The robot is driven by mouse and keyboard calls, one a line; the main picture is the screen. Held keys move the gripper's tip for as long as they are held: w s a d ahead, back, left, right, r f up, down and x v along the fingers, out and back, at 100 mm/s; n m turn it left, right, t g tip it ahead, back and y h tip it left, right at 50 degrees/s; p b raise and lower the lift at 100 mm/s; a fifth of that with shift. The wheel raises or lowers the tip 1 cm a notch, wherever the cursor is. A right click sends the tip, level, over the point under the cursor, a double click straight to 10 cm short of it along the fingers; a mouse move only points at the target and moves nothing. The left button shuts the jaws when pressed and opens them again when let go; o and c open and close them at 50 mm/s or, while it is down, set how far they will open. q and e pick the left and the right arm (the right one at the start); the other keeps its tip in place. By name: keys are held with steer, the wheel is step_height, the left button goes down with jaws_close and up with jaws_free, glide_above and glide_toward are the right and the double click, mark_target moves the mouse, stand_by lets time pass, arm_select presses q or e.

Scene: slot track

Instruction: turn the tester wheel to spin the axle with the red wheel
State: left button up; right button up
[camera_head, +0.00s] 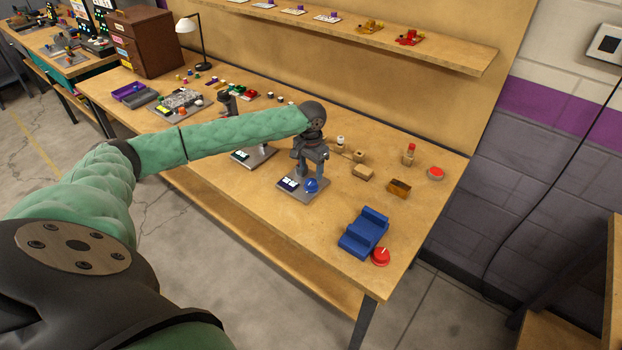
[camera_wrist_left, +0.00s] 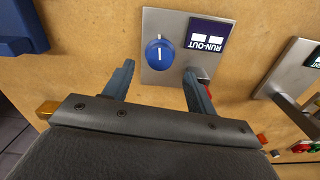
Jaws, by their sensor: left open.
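The run-out tester (camera_head: 300,195) is a grey plate on the bench with a dark label reading RUN-OUT and a blue tester wheel (camera_head: 311,186). In the left wrist view the blue wheel (camera_wrist_left: 159,54) has a white mark and lies just ahead of and between my fingers. My left gripper (camera_head: 311,168) is open, pointing down over the tester; its fingers (camera_wrist_left: 159,72) seem apart from the wheel. A sliver of red shows behind the right finger in the wrist view; the axle and red wheel cannot be made out. My right gripper is not in view.
A blue stepped block (camera_head: 364,232) and a red knob (camera_head: 380,257) stand near the bench's front right. A second plate (camera_head: 255,157) stands left of the tester. Small wooden parts and an amber block (camera_head: 399,189) lie to the right. A shelf (camera_head: 440,50) runs above.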

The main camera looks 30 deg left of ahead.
mark_target(311, 182)
arm_select(q)
steer(key=shift+f+p, duration=0.65)
steer(key=shift+f, duration=1.85)
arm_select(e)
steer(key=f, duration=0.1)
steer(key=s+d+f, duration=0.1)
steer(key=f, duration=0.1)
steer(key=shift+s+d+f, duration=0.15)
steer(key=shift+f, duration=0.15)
arm_select(q)
steer(key=shift+c, duration=0.5)
steer(key=c, duration=0.9)
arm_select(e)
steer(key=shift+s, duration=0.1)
arm_select(q)
steer(key=shift+r+m, duration=0.1)
steer(key=shift+m, duration=0.2)
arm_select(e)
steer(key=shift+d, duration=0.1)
